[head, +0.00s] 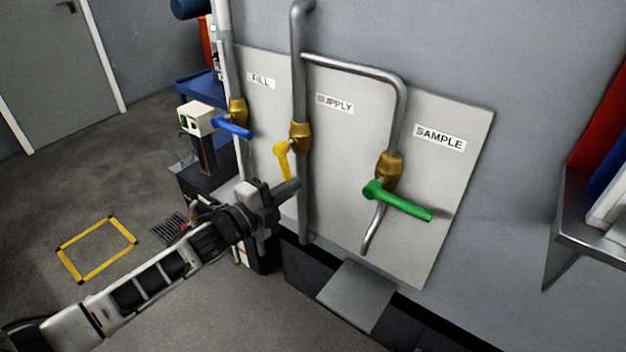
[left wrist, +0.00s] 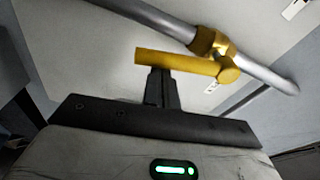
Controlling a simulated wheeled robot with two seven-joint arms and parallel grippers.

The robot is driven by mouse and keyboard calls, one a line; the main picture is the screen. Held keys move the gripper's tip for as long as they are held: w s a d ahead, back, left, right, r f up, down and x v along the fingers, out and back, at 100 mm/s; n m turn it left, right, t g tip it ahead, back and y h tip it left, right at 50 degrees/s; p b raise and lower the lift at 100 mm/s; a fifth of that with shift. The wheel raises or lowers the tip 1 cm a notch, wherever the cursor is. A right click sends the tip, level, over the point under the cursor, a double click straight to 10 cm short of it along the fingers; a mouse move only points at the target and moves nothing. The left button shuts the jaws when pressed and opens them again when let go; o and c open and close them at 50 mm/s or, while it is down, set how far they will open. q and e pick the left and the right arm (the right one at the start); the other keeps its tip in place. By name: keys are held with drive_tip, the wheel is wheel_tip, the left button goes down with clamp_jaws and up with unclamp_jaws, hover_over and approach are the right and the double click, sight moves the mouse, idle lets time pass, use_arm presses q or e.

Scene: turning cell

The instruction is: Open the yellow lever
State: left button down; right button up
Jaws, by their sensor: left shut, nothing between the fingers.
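The yellow lever (head: 282,163) is on the brass valve (head: 300,137) of the SUPPLY pipe. In the head view its handle hangs downward just left of the pipe. My left gripper (head: 294,187) is at the lever's lower end, with its fingers shut and empty. In the left wrist view the lever (left wrist: 172,62) lies across the tips of the shut fingers (left wrist: 160,78), close to or touching them; I cannot tell which. My right gripper is not in view.
The blue lever (head: 233,128) on the FILL pipe is to the left, and the green lever (head: 405,203) on the SAMPLE pipe to the right. The grey panel (head: 455,165) backs the pipes. A small grey plate (head: 355,295) juts out below. A metal shelf (head: 570,225) stands at far right.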

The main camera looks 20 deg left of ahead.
use_arm(q)
drive_tip(key=shift+w+a+f+m, duration=0.15)
drive_tip(key=shift+a+m, duration=0.25)
drive_tip(key=shift+m, duration=0.2)
drive_tip(key=shift+w+a+f+m, duration=0.1)
drive_tip(key=shift+a+m, duration=0.3)
drive_tip(key=shift+m, duration=0.2)
drive_tip(key=shift+d, duration=0.1)
drive_tip(key=s, duration=1)
drive_tip(key=s+d+f+n+g+y, duration=0.2)
drive_tip(key=s+d+f+n, duration=0.3)
drive_tip(key=n, duration=0.5)
drive_tip(key=s+d+f+n+g+y, duration=0.2)
drive_tip(key=s+d+f+n+g, duration=0.2)
drive_tip(key=s+f+n, duration=0.5)
drive_tip(key=shift+d+f+n+b, duration=0.4)
drive_tip(key=shift+d+f+n, duration=0.25)
drive_tip(key=shift+d, duration=0.5)
